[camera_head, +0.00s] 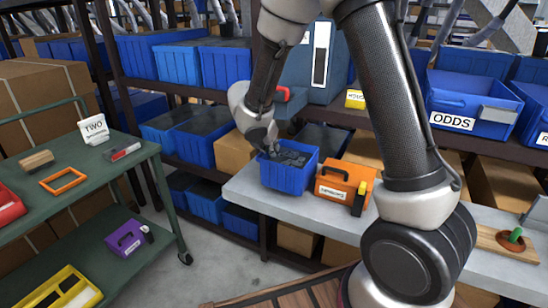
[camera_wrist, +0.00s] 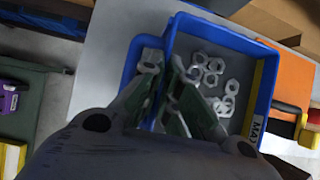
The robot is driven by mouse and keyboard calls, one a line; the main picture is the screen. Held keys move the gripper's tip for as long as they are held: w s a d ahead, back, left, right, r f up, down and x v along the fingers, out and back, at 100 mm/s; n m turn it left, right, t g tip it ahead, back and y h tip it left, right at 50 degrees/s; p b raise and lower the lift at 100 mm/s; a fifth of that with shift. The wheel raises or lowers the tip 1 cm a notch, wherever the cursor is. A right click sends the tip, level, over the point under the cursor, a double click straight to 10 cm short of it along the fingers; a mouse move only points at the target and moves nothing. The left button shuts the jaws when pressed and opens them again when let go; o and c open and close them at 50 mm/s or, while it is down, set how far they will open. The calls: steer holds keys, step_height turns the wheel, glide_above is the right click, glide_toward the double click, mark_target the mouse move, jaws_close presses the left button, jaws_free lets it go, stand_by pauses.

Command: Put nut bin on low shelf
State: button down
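The nut bin (camera_head: 287,172) is a blue open-topped box on the grey bench in the head view. In the wrist view the nut bin (camera_wrist: 262,96) holds several loose pale metal nuts and has a yellow label on its right side. My gripper (camera_head: 262,148) is at the bin's left side, pointing down. In the wrist view the fingers of my gripper (camera_wrist: 165,68) are drawn close together on either side of the bin's left wall, one inside and one outside. The bin looks level. The low shelf (camera_head: 205,170) is behind the bench, below the upper shelf, with blue bins on it.
An orange case (camera_head: 340,184) stands close to the bin's right on the bench (camera_head: 240,190). A green cart (camera_head: 90,165) with a sign, an orange frame and a purple case is at left. Blue bins, including one marked ODDS (camera_head: 470,105), fill the upper shelf. Floor shows between cart and bench.

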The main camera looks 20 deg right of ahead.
steer(key=x, duration=0.3)
steer(key=shift+s, duration=0.1)
steer(key=shift+f, duration=0.5)
steer(key=c, duration=1.6)
jaws_free()
steer(key=shift+f, duration=0.1)
steer(key=shift+c, duration=0.2)
